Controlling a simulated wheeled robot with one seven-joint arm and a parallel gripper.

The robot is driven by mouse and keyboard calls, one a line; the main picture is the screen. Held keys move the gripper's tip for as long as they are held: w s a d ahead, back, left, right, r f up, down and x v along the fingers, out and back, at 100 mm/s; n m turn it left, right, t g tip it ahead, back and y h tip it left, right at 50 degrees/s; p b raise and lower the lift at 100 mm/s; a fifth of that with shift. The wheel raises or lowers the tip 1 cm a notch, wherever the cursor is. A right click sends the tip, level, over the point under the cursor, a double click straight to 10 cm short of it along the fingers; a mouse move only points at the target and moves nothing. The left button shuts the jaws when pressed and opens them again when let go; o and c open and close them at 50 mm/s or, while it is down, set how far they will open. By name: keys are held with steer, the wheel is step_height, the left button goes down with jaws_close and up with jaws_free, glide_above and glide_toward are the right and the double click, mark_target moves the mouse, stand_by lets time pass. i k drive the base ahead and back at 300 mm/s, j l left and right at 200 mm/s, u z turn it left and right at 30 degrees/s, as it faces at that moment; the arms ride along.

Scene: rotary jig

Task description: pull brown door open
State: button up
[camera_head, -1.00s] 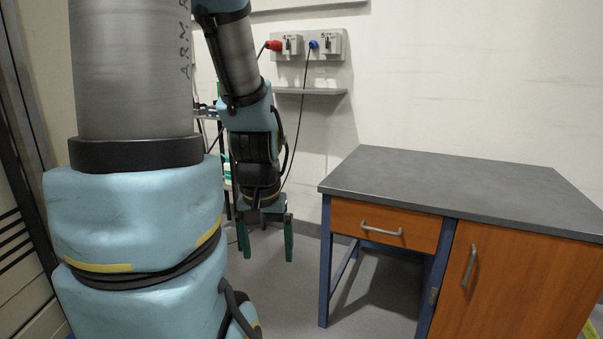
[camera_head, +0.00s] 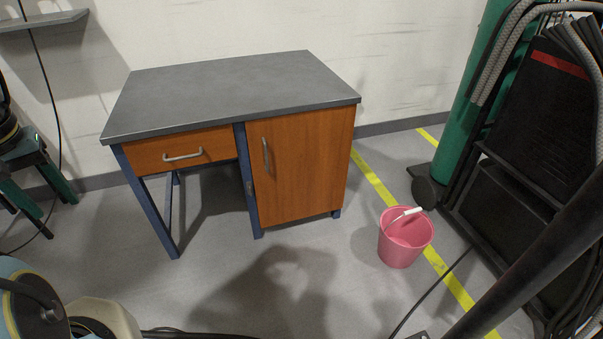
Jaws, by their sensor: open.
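The brown door (camera_head: 305,165) is the wooden front of the cabinet on the right side of the grey-topped desk (camera_head: 235,95). It looks closed, flush with the desk frame. Its upright metal handle (camera_head: 265,155) is near the door's upper left edge. My gripper (camera_head: 59,217) shows at the left edge of the view, with its green fingers apart and nothing between them. It is well to the left of the door and not touching the desk. Part of my arm is cut off by the picture edge.
A brown drawer (camera_head: 150,155) with a metal handle is left of the door. A pink bucket (camera_head: 405,240) stands on the floor to the right of the desk. A dark cart with a green cylinder (camera_head: 465,120) stands farther right. The floor before the door is mostly clear.

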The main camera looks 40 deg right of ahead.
mark_target(300, 161)
steer(key=z, duration=0.4)
steer(key=k+j+z, duration=0.1)
steer(key=z, duration=1.1)
steer(key=k+z, duration=0.15)
steer(key=k, duration=0.25)
steer(key=i+j, duration=0.2)
steer(key=i, duration=0.3)
steer(key=i+j, duration=0.2)
steer(key=i, duration=0.35)
steer(key=i+j+u, duration=0.1)
steer(key=u, duration=0.3)
steer(key=i+u, duration=0.25)
steer(key=u, duration=0.15)
steer(key=i+u, duration=0.15)
steer(key=u, duration=0.25)
steer(key=i, duration=0.25)
